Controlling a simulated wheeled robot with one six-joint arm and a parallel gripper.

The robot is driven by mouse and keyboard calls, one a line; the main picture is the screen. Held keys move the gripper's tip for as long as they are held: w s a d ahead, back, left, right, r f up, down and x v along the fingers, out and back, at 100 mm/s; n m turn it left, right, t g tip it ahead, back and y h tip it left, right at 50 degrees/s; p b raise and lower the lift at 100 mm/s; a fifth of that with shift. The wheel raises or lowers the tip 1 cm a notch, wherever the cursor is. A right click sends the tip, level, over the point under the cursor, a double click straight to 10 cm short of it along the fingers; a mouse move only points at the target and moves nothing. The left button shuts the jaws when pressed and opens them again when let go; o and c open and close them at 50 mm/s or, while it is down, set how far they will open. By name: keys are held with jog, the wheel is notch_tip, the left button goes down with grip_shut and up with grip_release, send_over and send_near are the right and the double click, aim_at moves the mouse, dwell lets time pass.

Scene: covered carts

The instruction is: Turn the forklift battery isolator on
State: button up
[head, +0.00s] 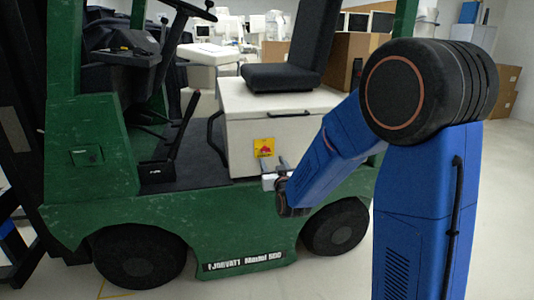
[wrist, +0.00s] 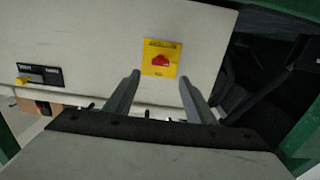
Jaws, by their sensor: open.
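The battery isolator is a red knob on a yellow plate on the cream box under the forklift's seat. It shows in the head view (head: 264,147) and in the wrist view (wrist: 161,60), where the red knob looks wider than tall. The plate's lettering is too small to read surely. My gripper (head: 274,163) is just below and right of the plate in the head view. In the wrist view my gripper (wrist: 158,92) has its two fingers spread, with the plate beyond and between their tips. Nothing is between the fingers, and they look apart from the knob.
A black label with a yellow lever (wrist: 31,80) is on the cream panel at left in the wrist view. The green forklift (head: 90,190) has a black seat (head: 285,75), a steering wheel and a black handle (head: 216,135) beside the box. Open floor lies in front.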

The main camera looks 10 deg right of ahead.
aim_at(266, 151)
jog(key=w, duration=1)
jog(key=shift+s, duration=0.1)
jog(key=c, duration=1)
jog(key=shift+c, duration=0.2)
